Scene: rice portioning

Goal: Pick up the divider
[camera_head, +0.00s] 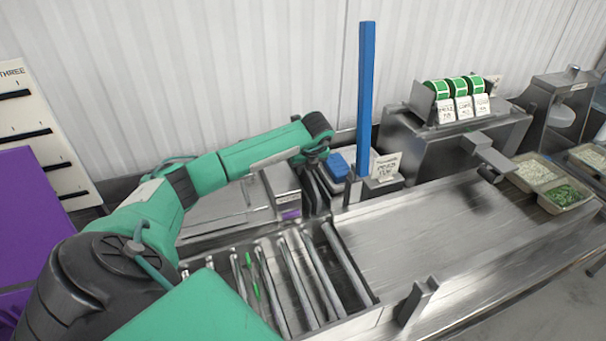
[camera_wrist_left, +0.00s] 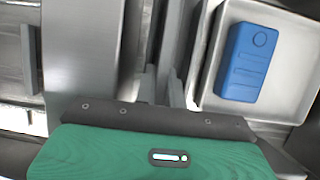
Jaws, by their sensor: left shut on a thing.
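My left gripper (camera_head: 317,182) points down at the counter beside the small blue-block tray. In the left wrist view its two grey fingers (camera_wrist_left: 163,84) are close together on a thin grey metal plate, which I take to be the divider (camera_wrist_left: 172,35). The plate runs up the picture between the fingers and is seen nearly edge-on. In the head view the wrist and fingers hide most of it. I cannot tell whether it is clear of the surface below. My right gripper is not in view.
A blue block (camera_wrist_left: 242,62) lies in a metal tray (camera_wrist_left: 295,90) right beside the fingers. A tall blue post (camera_head: 365,90) stands just right of the gripper. A roller section (camera_head: 345,265) lies in front. Food containers (camera_head: 566,196) stand far right. The steel counter (camera_head: 430,235) is mostly clear.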

